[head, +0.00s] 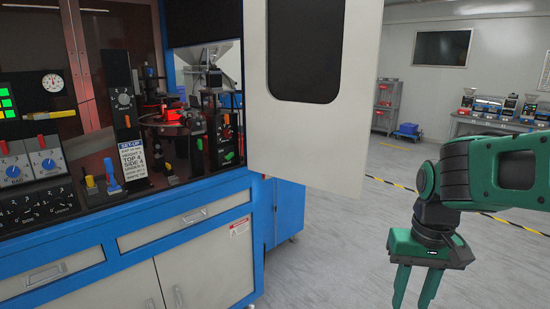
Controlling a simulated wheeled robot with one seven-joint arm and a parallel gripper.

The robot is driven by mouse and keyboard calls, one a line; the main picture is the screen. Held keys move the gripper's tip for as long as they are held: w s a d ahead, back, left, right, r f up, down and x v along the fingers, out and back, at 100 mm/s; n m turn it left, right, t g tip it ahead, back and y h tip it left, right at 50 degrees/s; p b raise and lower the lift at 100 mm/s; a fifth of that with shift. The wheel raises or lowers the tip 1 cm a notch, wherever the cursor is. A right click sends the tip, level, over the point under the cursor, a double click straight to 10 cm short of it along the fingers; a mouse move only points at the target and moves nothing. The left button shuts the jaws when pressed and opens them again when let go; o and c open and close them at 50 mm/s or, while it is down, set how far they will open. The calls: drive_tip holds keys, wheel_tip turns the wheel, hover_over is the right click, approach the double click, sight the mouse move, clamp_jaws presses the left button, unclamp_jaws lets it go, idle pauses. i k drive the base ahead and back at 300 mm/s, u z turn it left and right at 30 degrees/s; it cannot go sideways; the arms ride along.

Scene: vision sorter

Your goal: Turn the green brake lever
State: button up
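A small green lever tip (229,156) shows inside the blue machine, low on a dark panel at the right of its work bay. It is small, and I cannot tell its exact angle or whether it is the brake lever. My gripper (412,298) hangs at the lower right, in front of open floor, pointing down. Its two green fingers are apart with nothing visible between them. The gripper is far to the right of the lever, and the machine's open door stands between them in the picture.
The white door (316,150) with a dark window stands open beside the bay. A sign (133,165) stands in front. Floor is clear around the gripper; a bench (480,124) stands behind.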

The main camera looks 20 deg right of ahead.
sight(231, 155)
drive_tip(key=z, duration=0.6)
drive_tip(key=k, duration=0.8)
drive_tip(key=z, duration=0.65)
drive_tip(key=i, duration=0.5)
drive_tip(key=u, duration=0.65)
drive_tip(key=i, duration=1.15)
drive_tip(key=u, duration=1.35)
drive_tip(key=i, duration=0.75)
drive_tip(key=u, duration=0.45)
